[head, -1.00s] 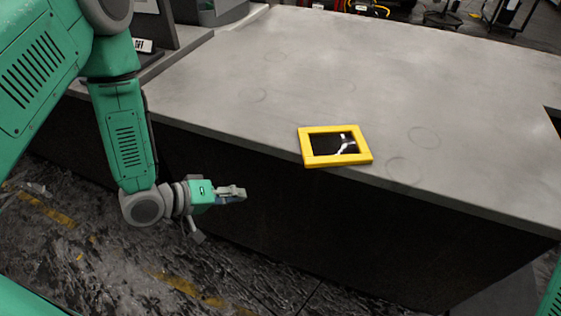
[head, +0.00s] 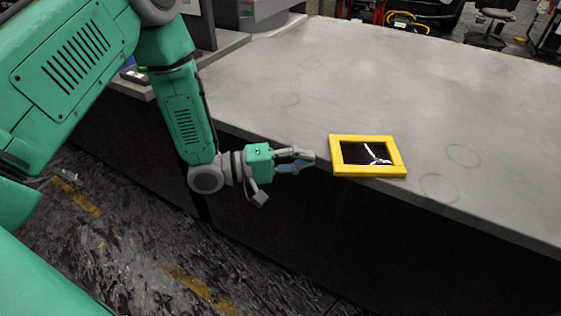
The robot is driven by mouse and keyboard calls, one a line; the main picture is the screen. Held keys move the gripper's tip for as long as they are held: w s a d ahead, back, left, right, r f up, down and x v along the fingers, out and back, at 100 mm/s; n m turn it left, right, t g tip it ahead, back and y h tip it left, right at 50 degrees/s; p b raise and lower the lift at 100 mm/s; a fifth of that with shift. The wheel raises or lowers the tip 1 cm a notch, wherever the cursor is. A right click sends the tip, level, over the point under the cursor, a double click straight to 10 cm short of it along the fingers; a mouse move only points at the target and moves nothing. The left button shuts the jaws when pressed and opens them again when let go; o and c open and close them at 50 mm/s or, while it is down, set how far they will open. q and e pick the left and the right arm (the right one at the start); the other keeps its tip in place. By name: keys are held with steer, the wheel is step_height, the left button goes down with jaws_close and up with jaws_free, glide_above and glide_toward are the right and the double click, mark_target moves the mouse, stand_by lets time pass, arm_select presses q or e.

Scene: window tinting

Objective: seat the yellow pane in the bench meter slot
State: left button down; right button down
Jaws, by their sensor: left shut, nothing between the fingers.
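The yellow pane (head: 368,171), a yellow frame around a dark, reflective middle, lies flat on the grey bench (head: 300,75) at its front edge. Its near side reaches the edge. My left gripper (head: 308,158) is just left of the pane, beside the bench's front edge, pointing right toward it. It is shut and empty, with a small gap to the pane. My right gripper is not in view. I cannot make out the bench meter slot.
The bench top around and behind the pane is clear, apart from faint ring marks. A grey box-like unit (head: 262,12) stands at the back left. A chair (head: 490,25) and cables are beyond the bench. The floor (head: 120,250) is dark with worn yellow lines.

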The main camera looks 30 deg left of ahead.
mark_target(353, 175)
arm_select(q)
steer(key=d, duration=0.4)
steer(key=shift+s, duration=0.35)
steer(key=shift+a, duration=0.15)
steer(key=shift+d, duration=0.3)
steer(key=d, duration=0.2)
steer(key=d+p, duration=0.1)
steer(key=d, duration=0.1)
steer(key=shift+s+d, duration=0.1)
steer(key=shift+s, duration=0.2)
steer(key=shift+d, duration=0.35)
steer(key=shift+a, duration=0.15)
